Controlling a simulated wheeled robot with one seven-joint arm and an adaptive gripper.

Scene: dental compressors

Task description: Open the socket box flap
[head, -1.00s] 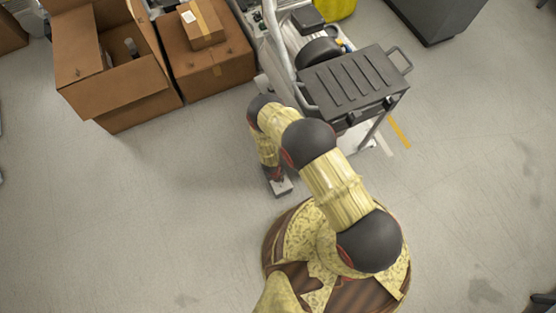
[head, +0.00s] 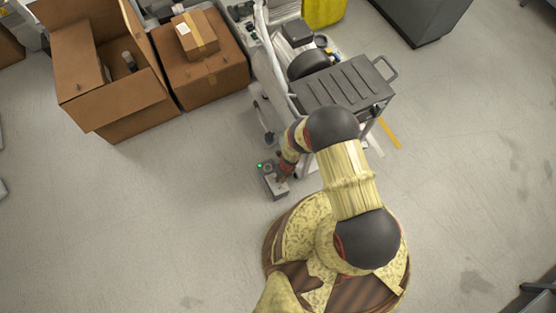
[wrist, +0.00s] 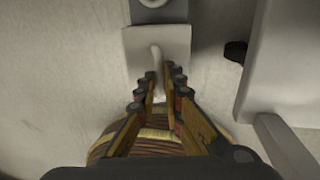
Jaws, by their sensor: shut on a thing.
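The socket box (head: 266,177) is a small grey box with a green light, left of the trolley in the head view. A round fitting shows on its dark top. Its pale flap (head: 279,188) is at the near end. In the wrist view the flap (wrist: 134,48) is a light square plate with a curved pale handle (wrist: 155,54), below the dark part of the box (wrist: 160,14). My gripper (wrist: 156,86) has its two fingers on either side of the handle's lower end, shut on it. My arm partly hides the gripper in the head view. I cannot tell the flap's exact angle.
A metal trolley with a ribbed dark top (head: 343,86) stands close to the right of the box. Cardboard boxes (head: 205,75) stand at the back left. The floor (head: 150,220) to the left is clear.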

